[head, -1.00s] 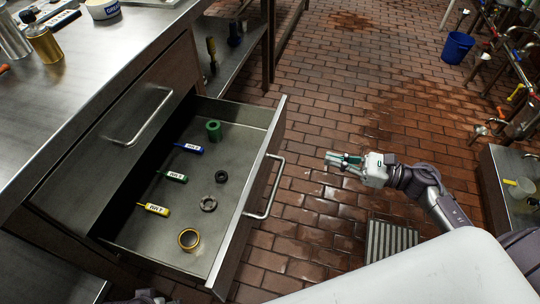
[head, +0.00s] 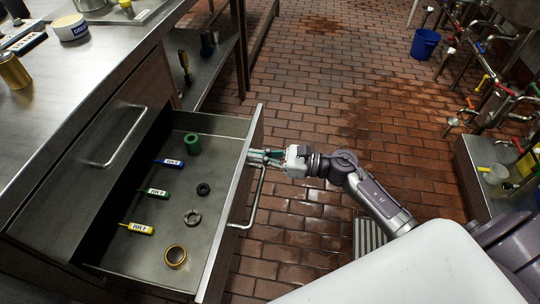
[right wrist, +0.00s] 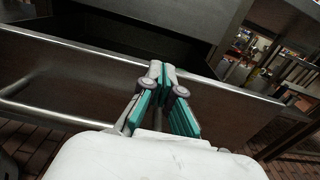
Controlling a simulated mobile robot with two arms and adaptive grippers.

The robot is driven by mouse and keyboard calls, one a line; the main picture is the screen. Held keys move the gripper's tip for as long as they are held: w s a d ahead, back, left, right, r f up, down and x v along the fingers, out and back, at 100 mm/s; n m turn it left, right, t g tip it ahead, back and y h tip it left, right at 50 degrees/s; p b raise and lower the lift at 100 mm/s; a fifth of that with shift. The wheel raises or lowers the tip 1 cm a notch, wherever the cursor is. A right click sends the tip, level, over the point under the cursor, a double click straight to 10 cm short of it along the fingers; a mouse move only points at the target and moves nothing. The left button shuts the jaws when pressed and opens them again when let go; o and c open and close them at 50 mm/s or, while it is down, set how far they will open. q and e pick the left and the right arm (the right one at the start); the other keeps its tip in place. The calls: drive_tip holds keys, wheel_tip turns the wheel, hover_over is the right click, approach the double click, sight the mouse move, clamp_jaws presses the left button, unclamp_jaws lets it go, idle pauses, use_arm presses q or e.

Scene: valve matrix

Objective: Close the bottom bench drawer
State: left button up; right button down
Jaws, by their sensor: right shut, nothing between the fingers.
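The bottom bench drawer (head: 222,215) stands pulled out from the steel bench in the head view. Its front panel has a bar handle (head: 260,198) on the outside. My right gripper (head: 253,156) is shut and empty, its fingertips at the outer face of the drawer front, near the handle's far end. In the right wrist view the shut fingertips (right wrist: 161,68) overlap the top edge of the drawer front (right wrist: 225,98); I cannot tell whether they touch it. My left gripper is not in view.
A closed upper drawer (head: 85,165) sits above. A floor drain (head: 368,238) and a blue bucket (head: 425,43) are to the right. The brick floor between is clear.

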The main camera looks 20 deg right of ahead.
sight(147, 288)
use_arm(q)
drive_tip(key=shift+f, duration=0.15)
use_arm(e)
drive_tip(key=shift+a, duration=0.1)
drive_tip(key=shift+w, duration=0.1)
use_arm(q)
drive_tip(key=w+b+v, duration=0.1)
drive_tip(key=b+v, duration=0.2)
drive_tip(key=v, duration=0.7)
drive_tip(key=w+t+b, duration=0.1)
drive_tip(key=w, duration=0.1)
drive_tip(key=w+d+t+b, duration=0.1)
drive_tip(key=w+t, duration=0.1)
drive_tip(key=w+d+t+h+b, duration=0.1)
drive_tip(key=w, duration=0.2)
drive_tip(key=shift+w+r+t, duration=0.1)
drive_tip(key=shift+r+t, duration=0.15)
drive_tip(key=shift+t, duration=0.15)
use_arm(e)
drive_tip(key=x, duration=2.4)
drive_tip(key=shift+a, duration=0.15)
drive_tip(key=shift+w+f, duration=0.1)
drive_tip(key=shift+w, duration=0.05)
